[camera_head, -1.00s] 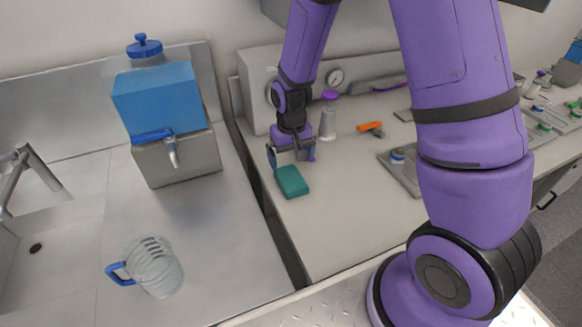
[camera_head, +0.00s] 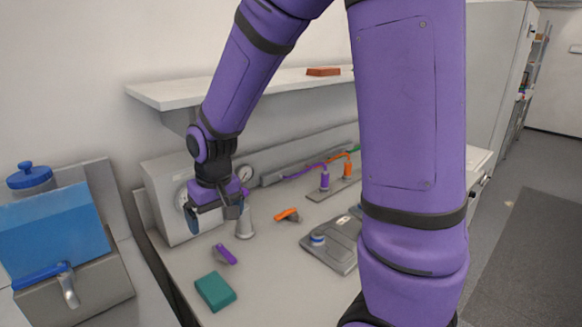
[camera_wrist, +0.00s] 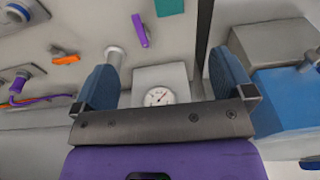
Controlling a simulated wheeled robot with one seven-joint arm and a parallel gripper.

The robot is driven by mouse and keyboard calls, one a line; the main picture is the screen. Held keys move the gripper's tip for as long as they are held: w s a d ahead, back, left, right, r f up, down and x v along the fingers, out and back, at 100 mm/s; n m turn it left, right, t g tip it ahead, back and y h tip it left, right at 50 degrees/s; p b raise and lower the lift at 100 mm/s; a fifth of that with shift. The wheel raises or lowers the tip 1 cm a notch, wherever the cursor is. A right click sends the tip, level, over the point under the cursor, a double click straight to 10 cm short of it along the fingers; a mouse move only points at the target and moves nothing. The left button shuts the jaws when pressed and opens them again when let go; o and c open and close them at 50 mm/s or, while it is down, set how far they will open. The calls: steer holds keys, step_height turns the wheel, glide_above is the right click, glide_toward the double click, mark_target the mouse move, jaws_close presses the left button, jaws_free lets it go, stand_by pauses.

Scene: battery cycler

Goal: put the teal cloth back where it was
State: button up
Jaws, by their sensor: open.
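The teal cloth (camera_head: 215,291), a folded block-like pad, lies flat on the grey bench near its left edge. It also shows at the top of the wrist view (camera_wrist: 170,7). My gripper (camera_head: 214,215) is open and empty, raised above the bench behind the cloth and in front of the gauge box. In the wrist view its two blue fingers (camera_wrist: 168,82) are wide apart with nothing between them. The cloth is apart from the fingers.
A grey box with a round gauge (camera_head: 245,173) stands at the back. A grey conical stand (camera_head: 244,222), a purple piece (camera_head: 224,254) and an orange piece (camera_head: 288,215) are close by. A blue water dispenser (camera_head: 55,239) is at left; a shelf (camera_head: 270,88) hangs above.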

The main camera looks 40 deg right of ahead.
steer(key=s+d+r+t, duration=0.2)
steer(key=s+r, duration=0.6)
steer(key=s, duration=0.2)
steer(key=s+d+r+t, duration=0.1)
steer(key=s+d+r, duration=0.1)
steer(key=s+r, duration=0.7)
steer(key=shift+s+d+t, duration=0.35)
steer(key=shift+s+t, duration=0.05)
